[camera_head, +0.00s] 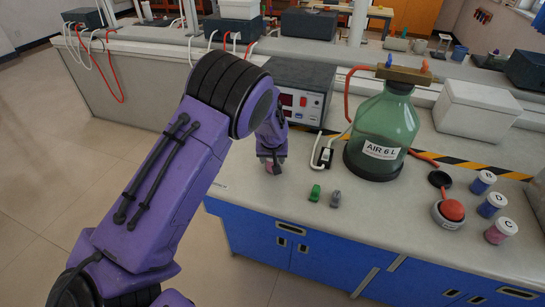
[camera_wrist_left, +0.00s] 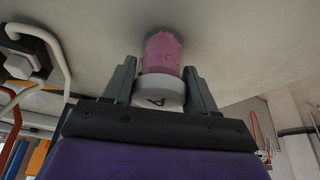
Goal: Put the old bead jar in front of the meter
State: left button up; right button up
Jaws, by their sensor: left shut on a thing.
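The bead jar (camera_wrist_left: 163,55) has pink contents and a white lid with a dark letter, perhaps an A. In the head view the jar (camera_head: 270,168) is a small pink patch below my left gripper (camera_head: 271,152), mostly hidden by it. In the wrist view my left gripper (camera_wrist_left: 161,88) is shut on the jar near its lid. The jar is at or just above the bench top; I cannot tell which. The meter (camera_head: 297,98) is a dark box with red digits, standing behind the jar and a little right. My right gripper is not in view.
A green glass bottle (camera_head: 384,130) labelled AIR 6 L stands right of the meter. Several lidded jars (camera_head: 492,205) stand at right. The bench's front edge is close.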

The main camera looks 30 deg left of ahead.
pick_arm(q)
jog(key=o, duration=1.1)
jog(key=shift+f, duration=0.1)
jog(key=v, duration=1.2)
jog(key=shift+b, duration=0.4)
